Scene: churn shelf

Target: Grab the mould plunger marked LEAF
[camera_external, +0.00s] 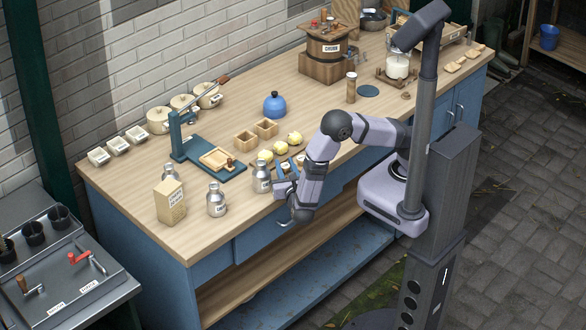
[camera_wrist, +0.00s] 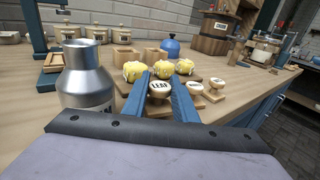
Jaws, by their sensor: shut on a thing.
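The mould plunger marked LEAF (camera_wrist: 160,87) shows its round white labelled face in the wrist view. It sits between the two blue fingers of my gripper (camera_wrist: 159,84), which are shut on it. More plungers with pale labelled faces and wooden bodies stand just right of it: one (camera_wrist: 194,88) close by and another (camera_wrist: 217,83) further right. In the external view my gripper (camera_external: 286,176) is low over the front edge of the workbench. The LEAF plunger is mostly hidden there, and I cannot tell whether it touches the surface.
A metal milk can (camera_wrist: 86,80) stands close on the left, beside my left finger. Several yellow butter pats (camera_external: 279,148) lie behind the plungers. A blue press (camera_external: 180,135), wooden boxes (camera_external: 246,141) and a blue kettle (camera_external: 274,106) stand further back. The workbench front edge (camera_external: 235,237) is near.

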